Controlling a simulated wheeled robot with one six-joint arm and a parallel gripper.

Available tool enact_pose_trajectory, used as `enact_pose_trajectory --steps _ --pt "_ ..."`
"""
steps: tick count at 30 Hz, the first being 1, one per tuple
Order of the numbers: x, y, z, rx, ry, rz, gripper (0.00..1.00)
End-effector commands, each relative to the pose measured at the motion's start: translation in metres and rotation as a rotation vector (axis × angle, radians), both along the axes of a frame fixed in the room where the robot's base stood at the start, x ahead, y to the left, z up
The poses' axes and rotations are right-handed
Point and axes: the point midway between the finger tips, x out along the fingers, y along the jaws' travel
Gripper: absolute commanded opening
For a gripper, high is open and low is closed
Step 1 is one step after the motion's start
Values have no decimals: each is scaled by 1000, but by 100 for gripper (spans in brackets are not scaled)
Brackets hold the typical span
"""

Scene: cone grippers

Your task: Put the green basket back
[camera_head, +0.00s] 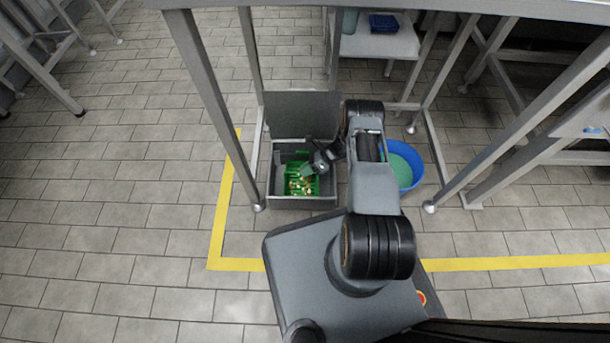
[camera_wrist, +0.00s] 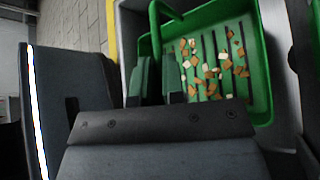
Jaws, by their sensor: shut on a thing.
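The green basket (camera_head: 297,184) sits inside a grey open-topped box (camera_head: 292,203) on the floor, under the table frame. In the wrist view the basket (camera_wrist: 262,75) holds several small orange-brown and pale pieces. Its green handle stands up at the near left of that view. My gripper (camera_head: 312,168) reaches down into the box from the right. In the wrist view my gripper (camera_wrist: 160,75) is shut on the basket at its handle side. The exact contact is partly hidden by the fingers. I cannot tell whether the basket rests on the box floor.
A raised grey lid (camera_head: 300,112) stands behind the box. A blue tub (camera_head: 410,165) with green contents stands to the right, close to my arm. Metal table legs (camera_head: 205,90) flank the box. Yellow tape (camera_head: 222,205) marks the tiled floor, which is clear at left.

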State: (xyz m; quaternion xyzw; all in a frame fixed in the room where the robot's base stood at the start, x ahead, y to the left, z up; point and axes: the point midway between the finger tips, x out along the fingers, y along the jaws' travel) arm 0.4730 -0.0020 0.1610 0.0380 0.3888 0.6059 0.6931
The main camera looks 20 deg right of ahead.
Motion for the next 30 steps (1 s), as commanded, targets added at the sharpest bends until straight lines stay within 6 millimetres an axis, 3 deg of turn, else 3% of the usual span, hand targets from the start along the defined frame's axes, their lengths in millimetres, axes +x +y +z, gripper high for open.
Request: enact_pose_trajectory --steps 6,20,21,28,30 --pt "0 0 -33 0 0 0 0" --pt "0 0 -37 0 0 0 0" --pt "0 0 -36 0 0 0 14" --pt "0 0 -36 0 0 0 35" --pt "0 0 -36 0 0 0 35"
